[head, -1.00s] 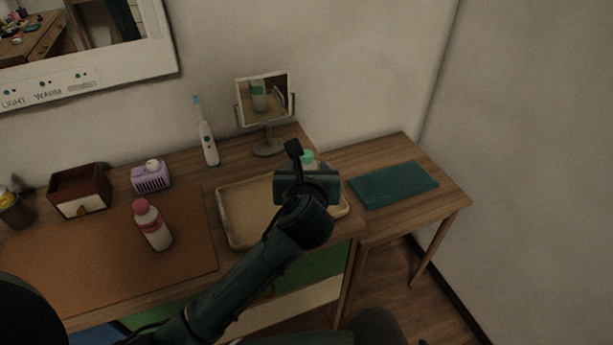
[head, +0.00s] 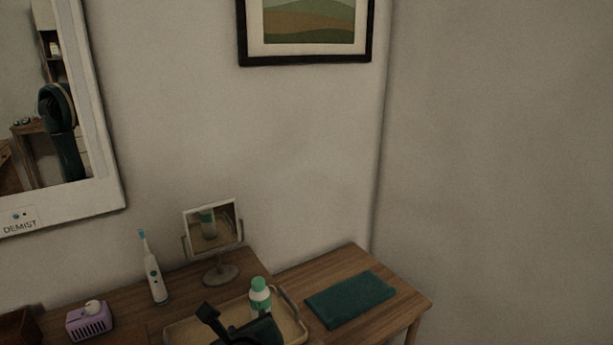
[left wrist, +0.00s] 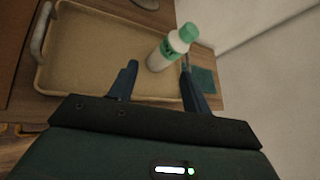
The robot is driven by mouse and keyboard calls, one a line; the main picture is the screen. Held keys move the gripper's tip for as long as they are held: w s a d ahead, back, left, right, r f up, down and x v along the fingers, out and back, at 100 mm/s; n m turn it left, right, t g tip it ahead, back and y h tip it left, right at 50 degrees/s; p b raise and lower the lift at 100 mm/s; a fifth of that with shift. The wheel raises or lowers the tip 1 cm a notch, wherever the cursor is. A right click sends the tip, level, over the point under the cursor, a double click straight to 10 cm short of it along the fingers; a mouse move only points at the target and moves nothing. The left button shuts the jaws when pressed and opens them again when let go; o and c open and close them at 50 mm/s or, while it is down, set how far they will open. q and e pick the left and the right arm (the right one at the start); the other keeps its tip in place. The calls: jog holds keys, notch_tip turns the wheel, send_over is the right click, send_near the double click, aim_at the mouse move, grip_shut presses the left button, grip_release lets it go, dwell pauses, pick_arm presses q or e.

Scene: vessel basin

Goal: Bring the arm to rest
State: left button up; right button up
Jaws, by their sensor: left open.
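My left gripper (head: 238,328) shows at the bottom of the head view, over the tray. In the left wrist view its two fingers (left wrist: 158,75) are apart with nothing held between them. A white bottle with a green cap and green label (head: 260,297) stands at the right part of the beige tray (head: 180,331). In the left wrist view the bottle (left wrist: 168,52) is just beyond the fingertips, and I cannot tell the exact gap. My right gripper is not in view.
A tilting mirror (head: 212,228), an electric toothbrush (head: 155,280) and a purple soap holder (head: 89,321) stand behind and left of the tray. A folded teal towel (head: 350,299) lies on the side table at the right. Walls close off the back and right.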

pick_arm(q)
jog(key=s+a+f+n+g+h, duration=0.1)
jog(key=s+a+f+n+g, duration=0.2)
jog(key=s+n, duration=0.6)
jog(key=s+a+f+n+g+h, duration=0.1)
jog(key=s+a+f+n+g, duration=0.15)
jog(key=s+n, duration=0.6)
jog(key=s+a+f+n+g+h, duration=0.1)
jog(key=s+a+f+n+g, duration=0.25)
jog(key=s+n, duration=0.55)
jog(key=w+d+f+t+h, duration=0.1)
jog(key=w+d+f+t, duration=0.1)
jog(key=f, duration=0.3)
jog(key=w+d+f+t+h, duration=0.1)
jog(key=w+d+f+t, duration=0.2)
jog(key=w+f+t, duration=0.1)
jog(key=shift+w+d+f+t, duration=0.15)
jog(key=shift+d+f+t, duration=0.1)
jog(key=shift+f+t, duration=0.4)
jog(key=shift+f, duration=0.1)
jog(key=shift+c, duration=0.4)
